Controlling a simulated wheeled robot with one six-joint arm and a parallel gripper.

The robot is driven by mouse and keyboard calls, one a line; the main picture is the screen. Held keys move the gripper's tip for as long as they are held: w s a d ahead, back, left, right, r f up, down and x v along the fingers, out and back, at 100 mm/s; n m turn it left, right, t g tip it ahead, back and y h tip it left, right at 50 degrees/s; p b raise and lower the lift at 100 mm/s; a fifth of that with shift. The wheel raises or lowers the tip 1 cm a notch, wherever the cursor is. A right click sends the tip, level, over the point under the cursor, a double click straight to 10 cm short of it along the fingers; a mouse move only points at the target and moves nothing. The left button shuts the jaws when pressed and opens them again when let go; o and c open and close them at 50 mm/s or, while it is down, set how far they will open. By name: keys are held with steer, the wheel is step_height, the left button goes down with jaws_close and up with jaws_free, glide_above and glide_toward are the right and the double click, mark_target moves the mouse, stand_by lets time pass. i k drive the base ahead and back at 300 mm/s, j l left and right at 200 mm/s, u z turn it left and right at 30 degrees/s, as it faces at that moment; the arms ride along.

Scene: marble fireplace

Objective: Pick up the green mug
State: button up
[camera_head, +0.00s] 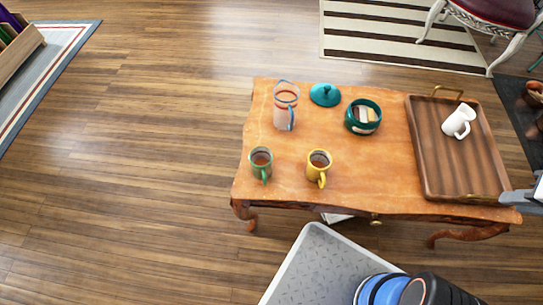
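The green mug (254,171) stands upright near the front left corner of the wooden table (290,185). Its handle points toward the front, and something dark brown shows inside. A yellow mug (320,168) stands upright to its right, apart from it, with its handle also toward the front. My gripper (515,198) shows only in part at the right edge of the picture, by the tray's front right corner, far to the right of the green mug. Most of it is cut off, so I cannot tell whether it is open or shut.
A glass pitcher (286,110) stands behind the green mug. A teal lid (325,95) and a green bowl (363,128) are at the back middle. A wooden tray (430,155) on the right holds a white mug (459,121). The floor left of the table is clear.

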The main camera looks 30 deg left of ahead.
mark_target(260, 158)
steer(key=k+j+z, duration=0.1)
steer(key=j+z, duration=0.15)
steer(key=z, duration=0.2)
steer(key=k+j+z, duration=0.15)
steer(key=z, duration=0.3)
steer(key=k+j+z, duration=0.2)
steer(key=z, duration=0.25)
steer(key=k+z, duration=0.2)
steer(key=z, duration=0.3)
steer(key=k+j+z, duration=0.2)
steer(key=z, duration=0.15)
steer(key=k+z, duration=0.7)
steer(key=k+u, duration=0.15)
steer(key=k, duration=0.85)
steer(key=k+u, duration=0.15)
steer(key=k, duration=0.9)
